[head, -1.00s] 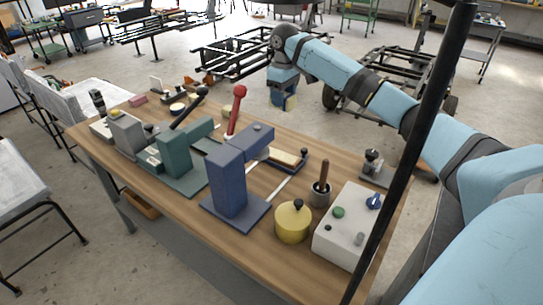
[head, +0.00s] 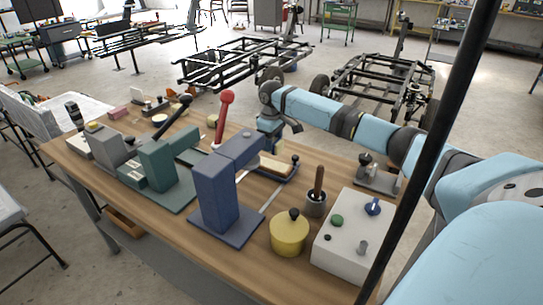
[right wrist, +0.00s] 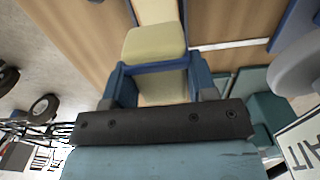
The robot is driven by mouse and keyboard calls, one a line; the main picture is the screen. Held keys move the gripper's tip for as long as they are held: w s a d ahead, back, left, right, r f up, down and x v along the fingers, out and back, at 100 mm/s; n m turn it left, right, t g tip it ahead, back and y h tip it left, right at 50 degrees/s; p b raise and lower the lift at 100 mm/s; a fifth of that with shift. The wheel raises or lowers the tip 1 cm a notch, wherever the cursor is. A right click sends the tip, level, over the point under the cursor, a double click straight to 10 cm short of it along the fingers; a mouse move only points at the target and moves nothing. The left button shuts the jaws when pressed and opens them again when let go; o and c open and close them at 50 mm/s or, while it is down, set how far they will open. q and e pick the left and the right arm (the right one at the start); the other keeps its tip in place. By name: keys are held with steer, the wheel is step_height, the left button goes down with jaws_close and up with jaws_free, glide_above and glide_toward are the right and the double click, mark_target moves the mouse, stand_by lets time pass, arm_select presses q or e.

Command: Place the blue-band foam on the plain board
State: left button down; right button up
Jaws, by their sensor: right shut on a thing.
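My right gripper (head: 270,143) is low over the far side of the table, behind the blue press. In the right wrist view its fingers (right wrist: 158,82) are shut on a pale yellow foam block (right wrist: 152,43) with a blue band across it. In the head view the foam is mostly hidden by the gripper and the press. A pale, plain-topped board (head: 275,166) lies on a dark base with a black knob, just below the gripper in the picture. In the wrist view a pale surface (right wrist: 155,10) shows beyond the foam; I cannot tell whether they touch. My left gripper is out of view.
The blue press (head: 217,192) with its red-knobbed lever stands before the gripper. A green press (head: 158,165) is to its left. A yellow lidded pot (head: 289,236), a tool cup (head: 315,203) and a white control box (head: 347,237) stand at the right.

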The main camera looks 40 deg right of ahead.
mark_target(271, 164)
steer(key=shift+f+b, duration=0.3)
steer(key=shift+f, duration=2.5)
steer(key=shift+f, duration=0.1)
steer(key=o, duration=0.9)
step_height(271, 164, up, 12)
steer(key=shift+r+p, duration=0.15)
steer(key=shift+p, duration=0.5)
steer(key=shift+s, duration=0.1)
